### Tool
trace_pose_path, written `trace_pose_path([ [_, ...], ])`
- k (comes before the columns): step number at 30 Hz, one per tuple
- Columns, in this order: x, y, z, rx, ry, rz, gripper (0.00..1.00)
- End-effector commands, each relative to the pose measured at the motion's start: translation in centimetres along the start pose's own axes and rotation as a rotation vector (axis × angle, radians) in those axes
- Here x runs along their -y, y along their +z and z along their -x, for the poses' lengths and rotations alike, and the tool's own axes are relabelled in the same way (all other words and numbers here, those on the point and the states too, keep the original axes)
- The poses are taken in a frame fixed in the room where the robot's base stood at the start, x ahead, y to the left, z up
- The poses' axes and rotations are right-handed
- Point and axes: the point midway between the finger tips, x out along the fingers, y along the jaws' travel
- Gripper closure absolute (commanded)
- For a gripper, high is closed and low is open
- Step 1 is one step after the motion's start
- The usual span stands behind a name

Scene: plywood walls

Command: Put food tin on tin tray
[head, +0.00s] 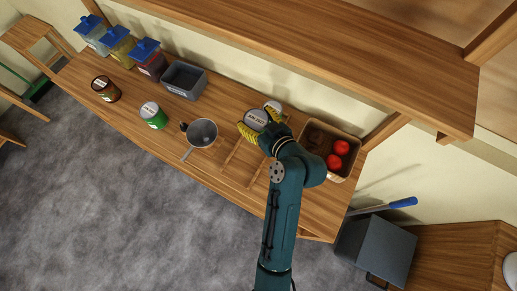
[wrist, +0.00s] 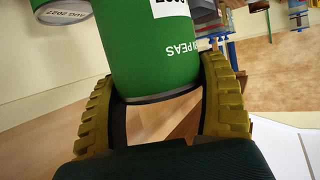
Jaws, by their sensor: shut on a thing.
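My gripper (head: 262,124) has its yellow ridged fingers shut around a green peas tin (head: 255,118). In the wrist view the peas tin (wrist: 150,50) fills the space between the fingers (wrist: 165,105), and part of its "PEAS" lettering shows. Another tin (head: 273,106) is close behind it, and a second tin also shows at the top left of the wrist view (wrist: 62,14). A low wooden tray-like frame (head: 232,158) lies on the counter in front of my gripper; I cannot tell for certain that it is the tin tray. My arm hides part of it.
A grey pan (head: 203,132), a green tin (head: 153,115) and a dark jar (head: 106,89) stand to the left on the counter. A grey bin (head: 185,80) and blue-lidded canisters (head: 118,47) are behind. A basket with red produce (head: 332,142) is right of my gripper. A shelf (head: 330,45) overhangs.

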Motion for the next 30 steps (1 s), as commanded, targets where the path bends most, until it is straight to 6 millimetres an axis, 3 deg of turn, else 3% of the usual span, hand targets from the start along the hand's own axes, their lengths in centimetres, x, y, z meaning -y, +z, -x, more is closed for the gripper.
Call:
trace_pose_path([
  [5,-0.8,1.4,-1.4,-0.007,-0.018,0.013,0.65],
  [10,-0.8,4.6,-2.8,-0.006,-0.019,0.011,0.65],
  [21,-0.8,9.2,-4.8,-0.008,-0.017,0.013,0.65],
  [30,-0.8,9.6,-4.9,-0.009,-0.017,0.015,0.65],
])
